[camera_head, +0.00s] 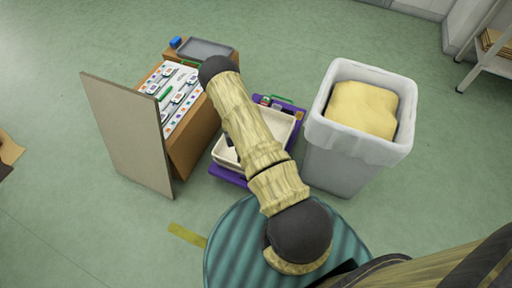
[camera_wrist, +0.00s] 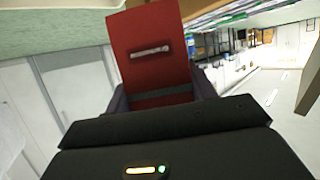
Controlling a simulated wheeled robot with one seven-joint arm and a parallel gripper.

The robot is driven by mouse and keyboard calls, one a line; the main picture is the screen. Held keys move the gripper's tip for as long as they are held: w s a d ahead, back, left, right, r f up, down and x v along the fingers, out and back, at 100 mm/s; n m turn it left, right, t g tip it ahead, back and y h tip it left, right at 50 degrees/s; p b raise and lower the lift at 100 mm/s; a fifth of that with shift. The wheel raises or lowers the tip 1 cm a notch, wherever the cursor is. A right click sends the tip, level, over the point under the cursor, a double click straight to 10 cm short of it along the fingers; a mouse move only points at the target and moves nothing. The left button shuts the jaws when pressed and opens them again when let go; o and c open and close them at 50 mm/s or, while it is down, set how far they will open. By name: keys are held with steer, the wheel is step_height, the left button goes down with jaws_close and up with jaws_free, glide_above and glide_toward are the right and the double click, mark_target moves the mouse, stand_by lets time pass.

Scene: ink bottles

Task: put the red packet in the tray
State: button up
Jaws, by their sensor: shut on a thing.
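A red packet (camera_wrist: 152,48) with a small pale label strip fills the upper middle of the wrist view. My gripper (camera_wrist: 161,97) is shut on its lower end, with a dark finger on each side. The packet is not visible in the head view, where my arm covers most of my gripper. A cream tray (camera_head: 223,157) lies on a purple base, partly behind my arm. A grey tray (camera_head: 207,47) lies on the wooden cabinet at the back. I cannot tell from the pictures which tray is meant.
A wooden cabinet (camera_head: 193,142) with a white panel of small coloured items stands left, beside an upright board (camera_head: 130,135). A blue block (camera_head: 175,42) sits by the grey tray. A lined bin (camera_head: 345,155) with yellow contents stands right. A teal ribbed round surface (camera_head: 225,245) is in front.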

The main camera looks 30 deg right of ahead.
steer(key=w+d+f+b, duration=0.5)
steer(key=d+f+b, duration=0.4)
steer(key=b, duration=0.9)
steer(key=d, duration=0.2)
steer(key=shift+d+y, duration=0.3)
steer(key=shift+d, duration=0.1)
steer(key=shift+w, duration=0.1)
steer(key=shift+f+b, duration=1.5)
steer(key=shift+f, duration=1.05)
steer(key=shift+a+f, duration=0.1)
steer(key=shift+f+b, duration=1.5)
steer(key=shift+f, duration=0.85)
steer(key=shift+f, duration=0.15)
